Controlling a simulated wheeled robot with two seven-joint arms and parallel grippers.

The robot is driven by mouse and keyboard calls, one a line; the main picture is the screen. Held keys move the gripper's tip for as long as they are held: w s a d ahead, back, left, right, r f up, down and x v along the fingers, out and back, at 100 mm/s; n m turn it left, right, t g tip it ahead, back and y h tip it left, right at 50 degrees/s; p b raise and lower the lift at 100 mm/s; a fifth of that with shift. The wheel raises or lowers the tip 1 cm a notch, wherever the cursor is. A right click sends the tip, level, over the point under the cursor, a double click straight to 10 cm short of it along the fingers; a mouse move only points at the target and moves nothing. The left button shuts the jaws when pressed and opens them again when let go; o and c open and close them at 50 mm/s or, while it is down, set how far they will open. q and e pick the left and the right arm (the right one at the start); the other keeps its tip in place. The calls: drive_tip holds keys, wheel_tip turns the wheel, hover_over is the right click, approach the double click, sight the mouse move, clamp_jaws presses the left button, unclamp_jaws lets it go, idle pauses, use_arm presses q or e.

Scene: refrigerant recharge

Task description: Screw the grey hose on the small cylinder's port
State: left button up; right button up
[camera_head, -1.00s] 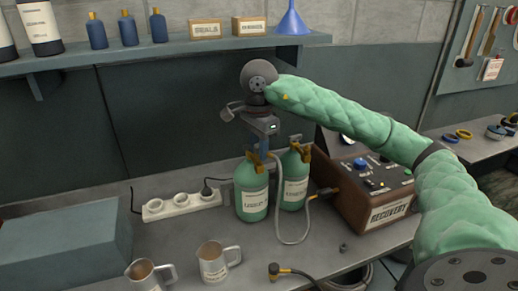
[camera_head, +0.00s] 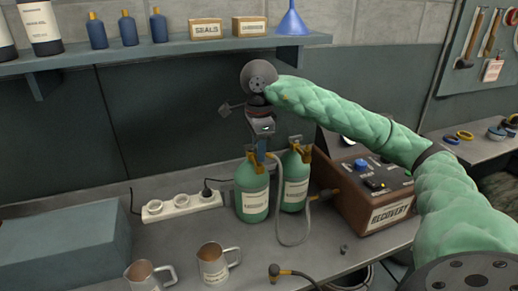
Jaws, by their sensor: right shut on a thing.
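Two green labelled cylinders with brass-coloured valves stand close together on the bench, a left one (camera_head: 252,192) and a right one (camera_head: 295,182). They look similar in size. The grey hose (camera_head: 279,225) runs from a brass fitting on the recovery box, loops down to the bench and rises to the top of the left cylinder. My right gripper (camera_head: 262,152) points down right over the left cylinder's valve and is shut on the grey hose's end there. The fingers and valve hide the joint, so I cannot tell how far it is threaded. My left gripper is out of view.
The brown recovery box (camera_head: 388,217) stands right of the cylinders. A power strip (camera_head: 180,206), two metal mugs (camera_head: 212,265), a black hose end (camera_head: 290,272) and a small dark cap (camera_head: 344,249) are on the bench. A shelf (camera_head: 190,50) hangs behind.

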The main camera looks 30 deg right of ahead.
drive_tip(key=m, duration=0.2)
drive_tip(key=shift+f+m, duration=0.2)
drive_tip(key=shift+m, duration=0.1)
drive_tip(key=o, duration=1)
drive_tip(key=shift+r, duration=0.1)
drive_tip(key=shift+r, duration=0.1)
drive_tip(key=shift+r+b, duration=0.3)
drive_tip(key=shift+r, duration=3.45)
